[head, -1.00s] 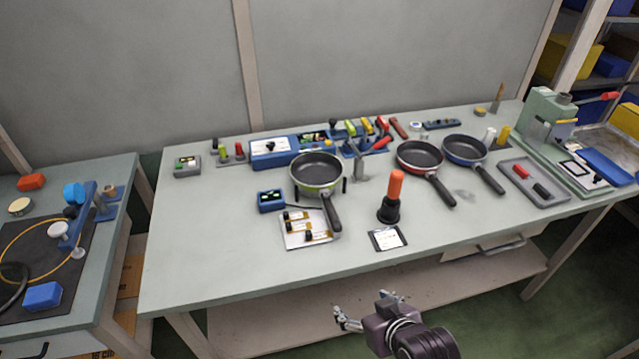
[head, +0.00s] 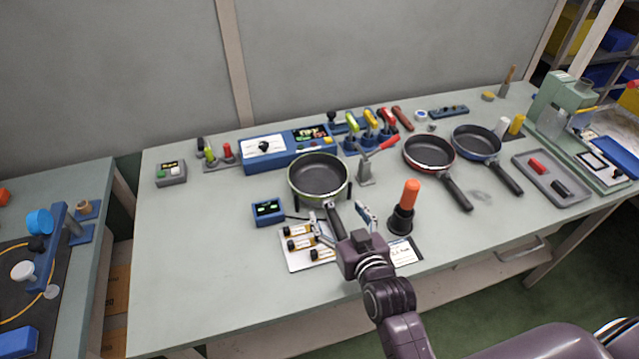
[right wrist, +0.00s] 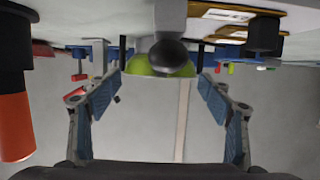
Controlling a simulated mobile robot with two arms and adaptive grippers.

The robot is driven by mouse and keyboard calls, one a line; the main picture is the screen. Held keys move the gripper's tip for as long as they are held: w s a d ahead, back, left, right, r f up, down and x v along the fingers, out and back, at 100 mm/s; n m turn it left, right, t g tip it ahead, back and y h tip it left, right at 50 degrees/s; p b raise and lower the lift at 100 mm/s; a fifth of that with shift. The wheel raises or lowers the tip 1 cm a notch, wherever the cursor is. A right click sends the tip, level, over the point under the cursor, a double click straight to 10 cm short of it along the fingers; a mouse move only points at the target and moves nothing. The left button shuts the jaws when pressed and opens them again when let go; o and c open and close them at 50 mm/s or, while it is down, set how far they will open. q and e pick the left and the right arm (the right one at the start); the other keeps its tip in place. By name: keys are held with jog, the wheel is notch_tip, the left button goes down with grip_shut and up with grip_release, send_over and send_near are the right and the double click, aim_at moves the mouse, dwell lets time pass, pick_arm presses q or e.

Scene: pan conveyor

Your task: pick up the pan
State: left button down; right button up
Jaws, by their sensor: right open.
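A green-rimmed pan (head: 318,176) sits raised on a dark-legged stand at the middle of the table, its black handle (head: 335,221) pointing toward me. My right gripper (head: 344,222) is open and empty, its two fingers on either side of the handle's near end in the head view. In the right wrist view the round handle end (right wrist: 172,56) and the green pan side (right wrist: 146,68) show between and beyond the open fingers (right wrist: 160,93). No contact shows. A red-rimmed pan (head: 429,152) and a blue-rimmed pan (head: 475,142) lie farther right. My left gripper is out of view.
An orange-handled tool (head: 409,197) stands upright just right of my gripper. A plate with small yellow-and-black parts (head: 297,262) lies to its left, near a small blue box (head: 267,211). A blue control box (head: 287,147) is behind. The table's front left is clear.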

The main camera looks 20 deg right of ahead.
aim_at(327, 197)
jog(key=shift+w+a+p, duration=0.15)
jog(key=shift+w+p, duration=0.2)
jog(key=shift+w, duration=0.8)
jog(key=shift+x, duration=1.2)
jog(key=shift+p+x, duration=0.3)
jog(key=shift+x, duration=0.45)
jog(key=shift+f, duration=0.1)
jog(key=c, duration=1)
grip_shut()
jog(key=shift+r, duration=0.25)
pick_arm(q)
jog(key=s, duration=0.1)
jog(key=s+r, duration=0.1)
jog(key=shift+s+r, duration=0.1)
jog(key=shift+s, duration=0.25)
